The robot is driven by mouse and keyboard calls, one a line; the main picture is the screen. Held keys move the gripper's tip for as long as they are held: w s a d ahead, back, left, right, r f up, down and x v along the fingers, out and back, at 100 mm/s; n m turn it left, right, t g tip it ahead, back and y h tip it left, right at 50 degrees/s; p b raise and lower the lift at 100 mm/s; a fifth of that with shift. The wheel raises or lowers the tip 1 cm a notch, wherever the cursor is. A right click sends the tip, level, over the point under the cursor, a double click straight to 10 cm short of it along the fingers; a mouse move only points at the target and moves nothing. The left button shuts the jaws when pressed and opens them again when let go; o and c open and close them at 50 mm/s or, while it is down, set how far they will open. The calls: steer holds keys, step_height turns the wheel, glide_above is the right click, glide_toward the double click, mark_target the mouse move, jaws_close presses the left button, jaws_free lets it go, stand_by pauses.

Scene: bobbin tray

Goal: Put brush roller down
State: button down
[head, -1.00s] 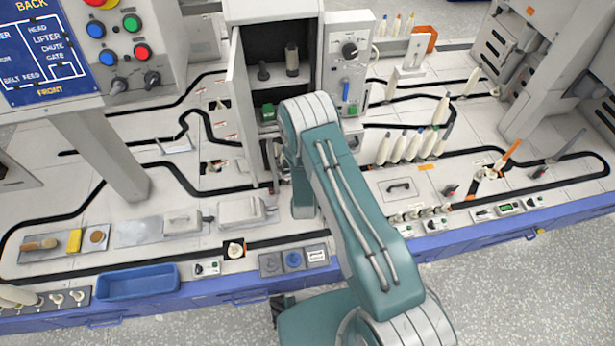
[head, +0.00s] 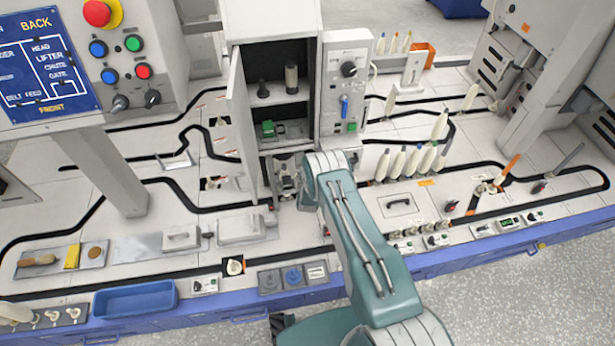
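My gripper (head: 287,182) is small and partly hidden by my arm, in front of the lower part of the open cabinet (head: 272,25). I cannot tell whether its fingers are open or shut, or whether they hold anything. On the cabinet's upper shelf stand a dark upright cylinder (head: 291,79) and a thinner dark piece with a wide foot (head: 263,89). I cannot tell for sure whether either is the brush roller. Below the shelf, a green block (head: 268,129) sits with a grey fixture (head: 290,130).
The cabinet's door (head: 239,125) stands open on the left. A control box (head: 345,80) adjoins its right side. Pale bobbins (head: 405,163) stand in a row to the right.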

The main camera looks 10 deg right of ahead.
steer(key=shift+w+d+f, duration=0.1)
steer(key=shift+w+f, duration=0.2)
steer(key=shift+f, duration=0.1)
steer(key=shift+w+f, duration=0.15)
steer(key=shift+f, duration=0.75)
steer(key=shift+w+f, duration=0.1)
steer(key=shift+f, duration=0.8)
steer(key=shift+f, duration=0.1)
steer(key=shift+c, duration=2.4)
jaws_free()
